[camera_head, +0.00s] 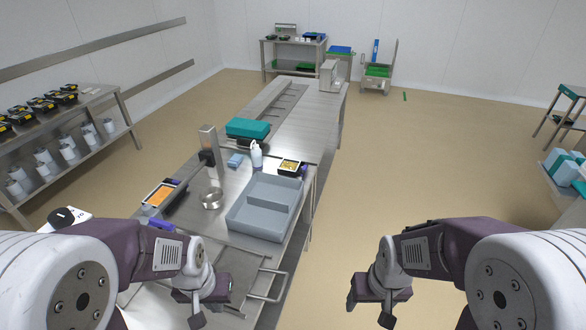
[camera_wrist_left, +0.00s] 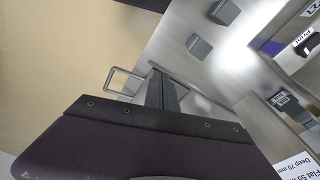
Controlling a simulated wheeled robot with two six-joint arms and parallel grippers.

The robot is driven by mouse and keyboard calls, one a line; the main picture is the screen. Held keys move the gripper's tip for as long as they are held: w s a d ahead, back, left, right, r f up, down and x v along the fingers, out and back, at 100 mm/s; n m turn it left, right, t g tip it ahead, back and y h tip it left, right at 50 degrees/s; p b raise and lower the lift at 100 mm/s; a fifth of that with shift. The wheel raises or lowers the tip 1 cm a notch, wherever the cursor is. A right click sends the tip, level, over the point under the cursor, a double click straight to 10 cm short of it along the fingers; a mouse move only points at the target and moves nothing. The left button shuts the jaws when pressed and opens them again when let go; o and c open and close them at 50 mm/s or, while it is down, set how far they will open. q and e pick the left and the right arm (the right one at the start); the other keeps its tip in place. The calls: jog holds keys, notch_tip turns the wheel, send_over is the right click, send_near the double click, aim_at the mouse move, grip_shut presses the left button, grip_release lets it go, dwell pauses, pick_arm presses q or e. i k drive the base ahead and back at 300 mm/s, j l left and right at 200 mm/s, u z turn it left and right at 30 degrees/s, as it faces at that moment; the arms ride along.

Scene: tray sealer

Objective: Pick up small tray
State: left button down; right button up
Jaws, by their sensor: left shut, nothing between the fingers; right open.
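One with yellow food (camera_head: 290,166) sits behind the big grey tray, on the right side of the steel table. The other, with orange food (camera_head: 160,194), sits at the table's left edge. My left gripper (camera_head: 197,318) is shut and empty in front of the big tray, near the steel handle. In the left wrist view its closed fingers (camera_wrist_left: 162,90) point at bare steel and floor, with no small tray in view. My right gripper (camera_head: 386,318) is open and empty, over the floor right of the table.
The big grey divided tray (camera_head: 236,222) fills the table's front right. A steel bowl (camera_head: 211,199), a white bottle (camera_head: 256,155) and a teal box (camera_head: 248,128) stand nearby. A bent steel handle (camera_head: 276,285) juts out at the front.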

aim_at(288, 167)
jog(key=i+l, duration=0.55)
jog(key=i, duration=0.25)
jog(key=i+l+u, duration=0.1)
jog(key=i+l, duration=0.5)
jog(key=i, duration=0.15)
jog(key=i+l, duration=0.6)
jog(key=i, duration=0.15)
jog(key=u, duration=0.05)
